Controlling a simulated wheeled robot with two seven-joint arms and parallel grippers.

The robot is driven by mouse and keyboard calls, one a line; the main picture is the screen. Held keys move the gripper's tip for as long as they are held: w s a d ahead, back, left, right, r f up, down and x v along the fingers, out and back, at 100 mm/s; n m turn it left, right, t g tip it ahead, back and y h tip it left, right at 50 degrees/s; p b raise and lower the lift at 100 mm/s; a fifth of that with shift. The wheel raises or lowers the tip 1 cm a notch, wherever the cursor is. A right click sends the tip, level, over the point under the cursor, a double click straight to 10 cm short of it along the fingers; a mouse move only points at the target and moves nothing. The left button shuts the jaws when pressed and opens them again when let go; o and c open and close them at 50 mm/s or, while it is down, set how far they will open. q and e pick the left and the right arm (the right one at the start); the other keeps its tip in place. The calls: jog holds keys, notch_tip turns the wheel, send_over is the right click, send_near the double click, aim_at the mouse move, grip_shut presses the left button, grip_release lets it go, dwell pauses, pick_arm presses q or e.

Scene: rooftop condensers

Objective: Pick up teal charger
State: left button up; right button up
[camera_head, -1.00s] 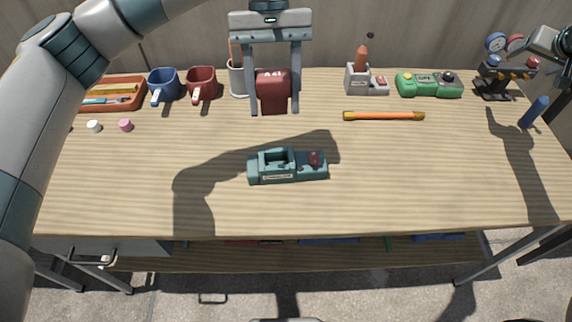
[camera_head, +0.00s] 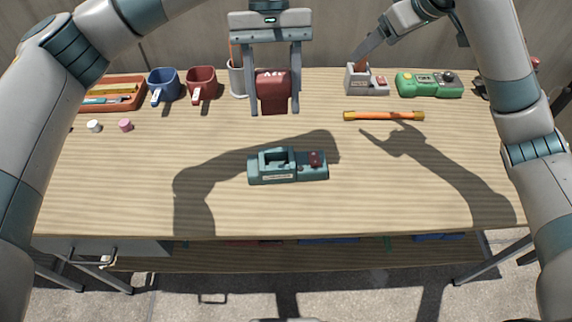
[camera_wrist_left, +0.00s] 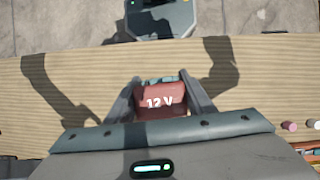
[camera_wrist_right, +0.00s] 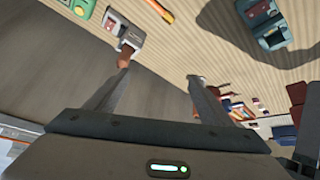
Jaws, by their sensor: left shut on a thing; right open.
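The teal charger (camera_head: 288,166) sits on the table in front, with an open bay on its left and a dark red knob on its right. It also shows in the right wrist view (camera_wrist_right: 265,25). In the left wrist view only a teal strip (camera_wrist_left: 162,78) shows behind the red battery. My left gripper (camera_head: 274,110) is shut on the red battery (camera_head: 273,88), marked "12 V" in the left wrist view (camera_wrist_left: 165,100), behind the charger in the picture. My right gripper (camera_wrist_right: 157,78) is open at the back of the table, close to the orange item in the grey charger (camera_head: 375,88).
A green charger (camera_head: 428,84) stands right of the grey one. An orange bar (camera_head: 384,115) lies in front of them. Wood around the teal charger is clear.

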jog(key=s+a+f+n+g, duration=0.2)
jog(key=s+a+f+n, duration=0.2)
jog(key=a+n, duration=0.1)
jog(key=n+g+y, duration=0.2)
jog(key=n+g, duration=0.3)
jog(key=n, duration=0.2)
send_near(310, 158)
notch_tip(310, 158, up, 2)
jog(key=shift+d+r, duration=0.2)
jog(key=shift+d, duration=0.3)
jog(key=shift+w+x, duration=0.1)
jog(key=shift+x, duration=1.6)
jog(key=shift+w+x, duration=0.15)
jog(key=shift+x, duration=1.6)
jog(key=shift+d, duration=0.1)
jog(key=shift+f, duration=0.1)
jog(key=shift+x, duration=2.55)
jog(key=shift+s, duration=0.15)
